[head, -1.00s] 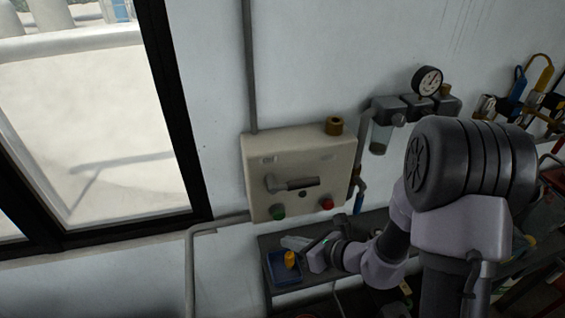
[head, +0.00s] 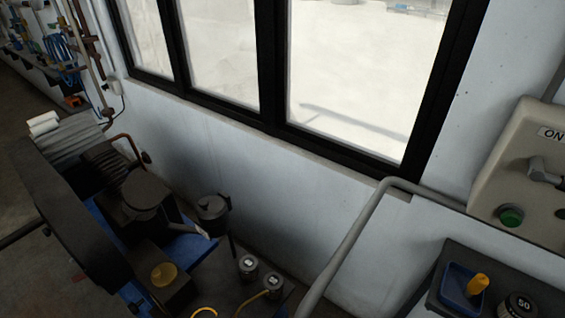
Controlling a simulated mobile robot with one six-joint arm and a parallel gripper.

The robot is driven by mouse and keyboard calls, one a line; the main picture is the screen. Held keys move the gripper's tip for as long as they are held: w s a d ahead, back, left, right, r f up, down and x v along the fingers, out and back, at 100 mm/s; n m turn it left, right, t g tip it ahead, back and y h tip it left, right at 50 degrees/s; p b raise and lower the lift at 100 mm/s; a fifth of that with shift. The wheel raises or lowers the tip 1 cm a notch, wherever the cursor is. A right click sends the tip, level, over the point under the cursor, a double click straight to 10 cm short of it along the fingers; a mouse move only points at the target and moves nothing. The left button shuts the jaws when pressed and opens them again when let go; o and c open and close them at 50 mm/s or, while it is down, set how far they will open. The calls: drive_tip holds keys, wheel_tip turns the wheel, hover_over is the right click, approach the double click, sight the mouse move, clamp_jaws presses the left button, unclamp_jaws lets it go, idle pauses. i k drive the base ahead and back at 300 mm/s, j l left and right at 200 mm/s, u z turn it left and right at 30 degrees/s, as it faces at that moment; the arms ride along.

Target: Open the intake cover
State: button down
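No part is clearly marked as the intake cover, and I cannot tell which piece it is. A dark compressor-like machine (head: 135,192) stands at the lower left on a blue base (head: 188,250), with a large dark curved guard (head: 70,215) at its left side. A yellow round cap (head: 163,274) sits on a dark block at its front. A dark lidded canister (head: 212,212) stands behind it near the wall. My gripper is not in view.
A beige control box (head: 520,165) with a green button (head: 511,215) is on the right wall. A shelf below holds a blue tray (head: 450,290) with a yellow item. A grey pipe (head: 350,240) rises centre-right. Small silver canisters (head: 248,266) stand beside the machine.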

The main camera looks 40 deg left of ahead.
sight(211, 210)
drive_tip(key=k+l+u, duration=0.1)
drive_tip(key=u, duration=2.15)
drive_tip(key=i+j+z, duration=0.25)
drive_tip(key=i+j, duration=0.25)
drive_tip(key=i, duration=0.15)
